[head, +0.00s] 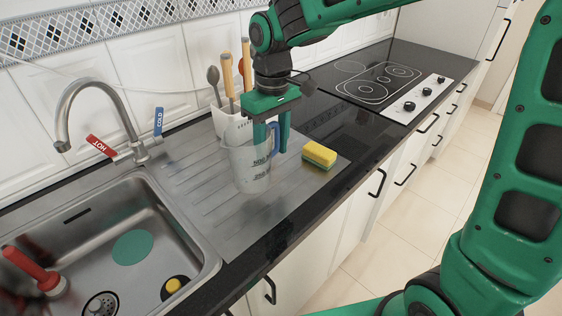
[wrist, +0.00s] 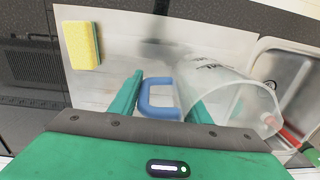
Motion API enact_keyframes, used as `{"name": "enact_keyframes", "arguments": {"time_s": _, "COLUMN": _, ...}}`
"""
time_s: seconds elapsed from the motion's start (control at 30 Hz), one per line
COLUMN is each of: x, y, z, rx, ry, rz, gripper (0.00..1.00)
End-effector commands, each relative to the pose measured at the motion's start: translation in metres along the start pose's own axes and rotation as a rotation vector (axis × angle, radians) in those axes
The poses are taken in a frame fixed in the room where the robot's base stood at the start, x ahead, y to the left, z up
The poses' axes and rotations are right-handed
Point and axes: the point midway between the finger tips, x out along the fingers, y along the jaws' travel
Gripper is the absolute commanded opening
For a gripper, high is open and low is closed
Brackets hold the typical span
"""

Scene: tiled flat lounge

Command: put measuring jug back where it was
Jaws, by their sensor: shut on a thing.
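The measuring jug (head: 248,170) is clear, with dark markings and a blue handle. It is upright at the steel drainboard (head: 215,215), right of the sink; I cannot tell whether its base touches the board. My gripper (head: 273,140) points down at the jug's handle side and is shut on it.
A yellow sponge (head: 319,154) lies right of the jug. A white utensil holder (head: 232,126) stands close behind it. The sink (head: 100,220) holds a green disc (head: 132,246), a red-handled item (head: 32,270) and a small yellow-black item (head: 173,286). A hob (head: 378,82) is farther right.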

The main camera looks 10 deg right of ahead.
Motion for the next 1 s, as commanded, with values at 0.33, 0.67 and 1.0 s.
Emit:
{"name": "enact_keyframes", "arguments": {"time_s": 0.33, "x": 0.021, "y": 0.025, "z": 0.009, "rx": -0.003, "ry": -0.001, "rz": -0.001, "gripper": 0.03}}
{"name": "enact_keyframes", "arguments": {"time_s": 0.67, "x": 0.055, "y": 0.026, "z": 0.009, "rx": -0.002, "ry": 0.000, "rz": 0.000, "gripper": 0.03}}
{"name": "enact_keyframes", "arguments": {"time_s": 1.0, "x": 0.057, "y": 0.026, "z": 0.009, "rx": -0.002, "ry": 0.000, "rz": 0.000, "gripper": 0.48}}
